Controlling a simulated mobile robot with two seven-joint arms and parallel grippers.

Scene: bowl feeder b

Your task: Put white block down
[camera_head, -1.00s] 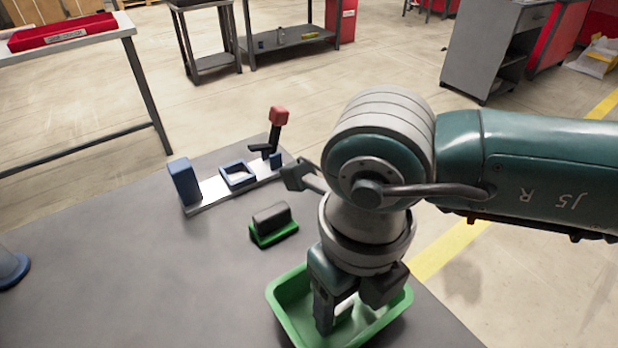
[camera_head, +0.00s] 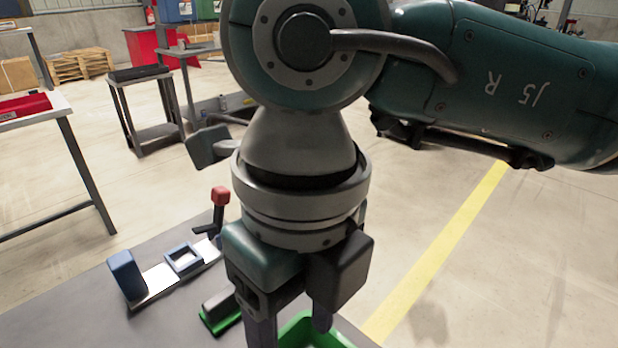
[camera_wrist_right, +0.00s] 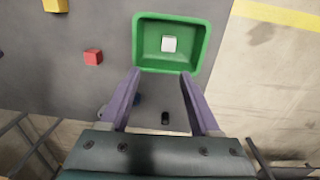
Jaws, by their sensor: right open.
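The white block (camera_wrist_right: 169,44) lies on the floor of the green tray (camera_wrist_right: 146,42) in the right wrist view. The tray also shows at the bottom of the head view (camera_head: 297,334), where the block is hidden. My right gripper (camera_wrist_right: 160,74) is open and empty, its two purple fingers apart at the tray's near side and not touching the block. In the head view my right gripper (camera_head: 291,326) points down at the tray. My left gripper is not in view.
A red block (camera_wrist_right: 93,56) and a yellow block (camera_wrist_right: 56,5) lie on the grey table left of the tray. A fixture with a white plate (camera_head: 160,283), blue parts and a red-topped lever (camera_head: 220,197) stands near the far table edge.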

